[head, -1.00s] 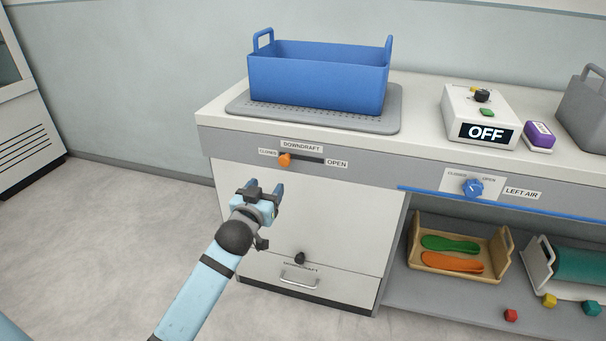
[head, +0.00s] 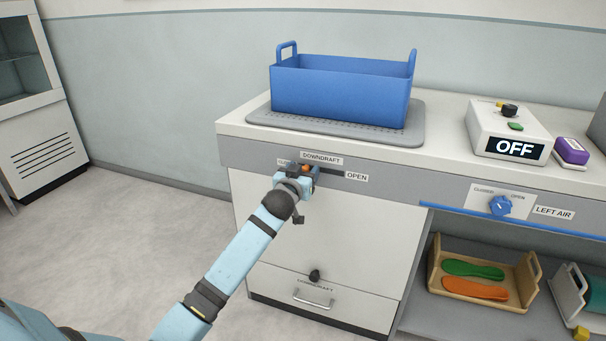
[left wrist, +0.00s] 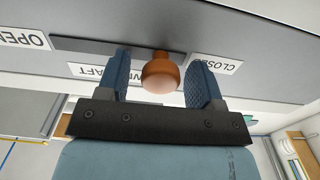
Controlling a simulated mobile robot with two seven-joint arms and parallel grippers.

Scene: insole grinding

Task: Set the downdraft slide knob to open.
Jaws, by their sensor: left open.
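The orange downdraft slide knob (head: 304,168) sits at the CLOSED end of its dark slot (head: 331,174) on the bench's front panel. The OPEN label (head: 357,177) is at the slot's right end. My left gripper (head: 303,172) is open at the knob and hides most of it in the head view. In the left wrist view the round knob (left wrist: 161,75) stands between the two blue fingers of the gripper (left wrist: 161,82), with gaps on both sides. The CLOSED label (left wrist: 214,64) is behind one finger. My right gripper is not in view.
A blue bin (head: 341,93) stands on a grey perforated plate (head: 262,116) above the slot. A blue LEFT AIR knob (head: 500,206) is on the panel to the right. A drawer with a handle (head: 313,299) is below. The floor at left is clear.

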